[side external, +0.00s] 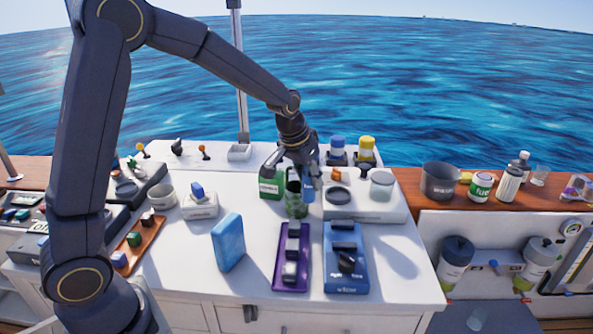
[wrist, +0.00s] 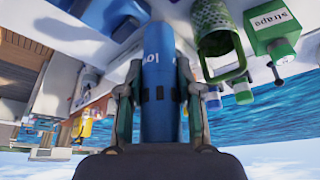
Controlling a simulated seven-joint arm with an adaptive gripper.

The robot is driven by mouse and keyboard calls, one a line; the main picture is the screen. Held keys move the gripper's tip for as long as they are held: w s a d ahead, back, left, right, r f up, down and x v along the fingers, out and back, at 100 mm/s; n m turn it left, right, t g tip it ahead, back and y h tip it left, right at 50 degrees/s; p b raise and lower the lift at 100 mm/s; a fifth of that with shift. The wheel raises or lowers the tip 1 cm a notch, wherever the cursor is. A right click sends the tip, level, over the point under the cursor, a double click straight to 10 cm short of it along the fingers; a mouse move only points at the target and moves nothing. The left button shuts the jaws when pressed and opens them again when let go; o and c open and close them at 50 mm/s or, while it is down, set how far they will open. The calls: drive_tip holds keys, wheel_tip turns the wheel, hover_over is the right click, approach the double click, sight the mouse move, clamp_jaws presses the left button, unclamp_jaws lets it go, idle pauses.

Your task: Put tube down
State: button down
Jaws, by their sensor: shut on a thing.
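A blue tube (wrist: 158,105) with white lettering is between the two fingers of my gripper (wrist: 160,85) in the wrist view. The fingers are shut on its sides. In the side view my gripper (side external: 299,172) is over the middle of the white worktop, and part of the blue tube (side external: 309,191) shows below it. A green perforated holder (side external: 295,200) stands just left of the tube; its open mesh body also shows in the wrist view (wrist: 213,25). The tube appears outside the holder; whether its lower end touches the worktop is unclear.
A white block with a dark round recess and a jar (side external: 382,186) is to the right. Purple (side external: 291,262) and blue (side external: 345,262) trays lie in front, with a blue sponge-like block (side external: 228,242) at left.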

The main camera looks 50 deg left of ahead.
drive_tip(key=s+a+n+y, duration=0.1)
drive_tip(key=s+a+n, duration=0.25)
drive_tip(key=a, duration=0.65)
drive_tip(key=s+a+n+y, duration=0.15)
drive_tip(key=s+a, duration=0.25)
drive_tip(key=a, duration=0.6)
drive_tip(key=s+a+n+g+y, duration=0.15)
drive_tip(key=s+a+n, duration=0.45)
drive_tip(key=s+a, duration=0.8)
drive_tip(key=shift+g, duration=0.25)
drive_tip(key=w+a+f, duration=0.9)
drive_tip(key=a, duration=0.1)
drive_tip(key=shift+a, duration=0.1)
drive_tip(key=shift+f, duration=1.5)
